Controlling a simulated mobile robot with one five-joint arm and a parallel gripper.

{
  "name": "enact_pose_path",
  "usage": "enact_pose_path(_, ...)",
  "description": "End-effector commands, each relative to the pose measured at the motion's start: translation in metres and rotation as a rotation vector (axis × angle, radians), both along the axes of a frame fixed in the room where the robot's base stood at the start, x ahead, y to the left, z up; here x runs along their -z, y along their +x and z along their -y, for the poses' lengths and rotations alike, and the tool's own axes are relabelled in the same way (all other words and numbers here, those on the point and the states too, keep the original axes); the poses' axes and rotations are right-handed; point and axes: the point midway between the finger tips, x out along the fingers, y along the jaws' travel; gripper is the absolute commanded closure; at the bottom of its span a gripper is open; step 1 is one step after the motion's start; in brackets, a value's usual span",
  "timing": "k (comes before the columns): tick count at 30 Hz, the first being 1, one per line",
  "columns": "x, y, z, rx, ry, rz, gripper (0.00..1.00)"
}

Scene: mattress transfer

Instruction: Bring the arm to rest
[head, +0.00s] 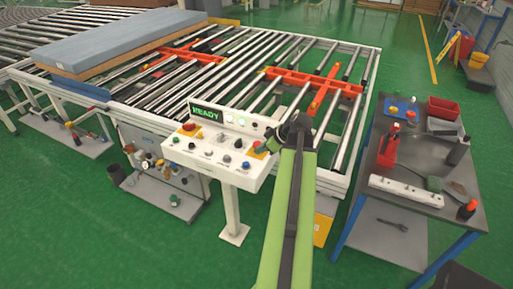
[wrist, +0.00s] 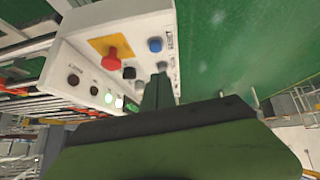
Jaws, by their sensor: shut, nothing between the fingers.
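My green and black arm reaches up from the bottom of the head view. Its end, my gripper (head: 266,149), is at the right end of the white control panel (head: 228,174). In the wrist view my gripper (wrist: 158,86) is shut and empty, pointing at the panel face close to a grey knob. The red button (wrist: 111,54) on its yellow plate and the blue button (wrist: 155,45) stand beside it. Whether the fingertips touch the panel cannot be told. The panel display (head: 206,113) reads READY, with a green lamp lit next to it.
A blue-grey mattress (head: 120,43) lies on the roller conveyor (head: 345,150) at the back left. Orange-red cross pieces (head: 322,90) sit among the rollers. A workbench (head: 408,211) with tools and a red bin (head: 443,109) stands at right. Green floor is open around them.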

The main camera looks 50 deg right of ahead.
Motion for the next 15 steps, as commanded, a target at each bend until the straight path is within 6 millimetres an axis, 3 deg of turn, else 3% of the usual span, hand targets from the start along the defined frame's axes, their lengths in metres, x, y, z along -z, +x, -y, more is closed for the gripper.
enact_pose_path(11,0.001,0.002,-0.002,-0.004,0.0,0.0,1.0)
enact_pose_path(14,0.004,0.022,-0.02,-0.046,0.0,0.0,1.0)
enact_pose_path(15,0.006,0.037,-0.036,-0.08,0.0,0.001,1.0)
